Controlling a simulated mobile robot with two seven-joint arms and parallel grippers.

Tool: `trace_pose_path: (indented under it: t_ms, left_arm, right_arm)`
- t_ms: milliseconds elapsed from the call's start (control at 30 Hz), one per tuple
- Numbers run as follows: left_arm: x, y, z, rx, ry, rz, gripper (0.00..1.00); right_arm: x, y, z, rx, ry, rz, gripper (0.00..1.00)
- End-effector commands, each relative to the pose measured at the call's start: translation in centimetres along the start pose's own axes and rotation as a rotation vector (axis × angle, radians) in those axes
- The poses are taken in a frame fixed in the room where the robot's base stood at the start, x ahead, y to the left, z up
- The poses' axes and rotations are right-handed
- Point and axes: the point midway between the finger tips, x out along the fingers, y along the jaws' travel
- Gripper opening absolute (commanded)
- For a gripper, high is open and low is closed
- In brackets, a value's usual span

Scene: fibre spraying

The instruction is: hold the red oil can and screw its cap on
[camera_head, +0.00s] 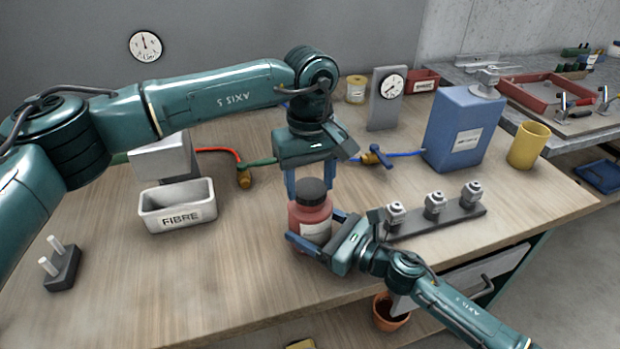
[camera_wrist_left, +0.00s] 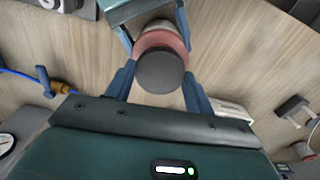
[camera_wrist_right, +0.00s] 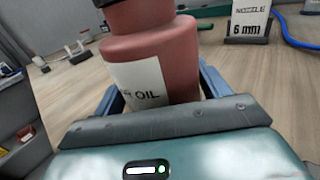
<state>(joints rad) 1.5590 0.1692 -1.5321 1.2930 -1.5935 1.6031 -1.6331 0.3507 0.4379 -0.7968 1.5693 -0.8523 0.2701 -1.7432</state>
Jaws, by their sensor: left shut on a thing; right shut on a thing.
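The red oil can (camera_head: 310,218) stands upright near the middle of the workbench, its white label facing forward. Its black cap (camera_head: 312,190) sits at the top of the can, and in the left wrist view the cap (camera_wrist_left: 160,72) hides the neck. I cannot tell how far it is threaded. My left gripper (camera_head: 309,187) points down from above, shut on the cap. My right gripper (camera_head: 313,228) comes in low from the front right, shut on the can's body. In the right wrist view the can (camera_wrist_right: 155,60) is between its fingers and shows "OIL".
A grey block with several nozzles (camera_head: 435,214) stands close to the right. A blue canister (camera_head: 463,130) and yellow cup (camera_head: 528,146) are behind it. A white FIBRE bin (camera_head: 178,207) stands left. A blue hose with a valve (camera_head: 376,156) lies behind.

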Motion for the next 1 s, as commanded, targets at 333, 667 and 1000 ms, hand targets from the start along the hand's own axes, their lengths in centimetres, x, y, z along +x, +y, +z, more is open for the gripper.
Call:
trace_pose_path:
  t_ms: [333,667,1000]
  left_arm:
    - [0.6,0.0,0.0,-0.001,0.000,0.000,0.32]
    - [1.2,0.0,0.0,0.000,0.000,0.000,0.32]
    - [1.1,0.0,0.0,0.491,0.001,0.001,0.32]
  right_arm:
    - [0.0,0.0,0.0,0.000,0.001,0.000,0.34]
    - [0.0,0.0,0.0,0.000,0.001,0.000,0.11]
    - [0.0,0.0,0.0,0.000,0.001,0.000,0.11]
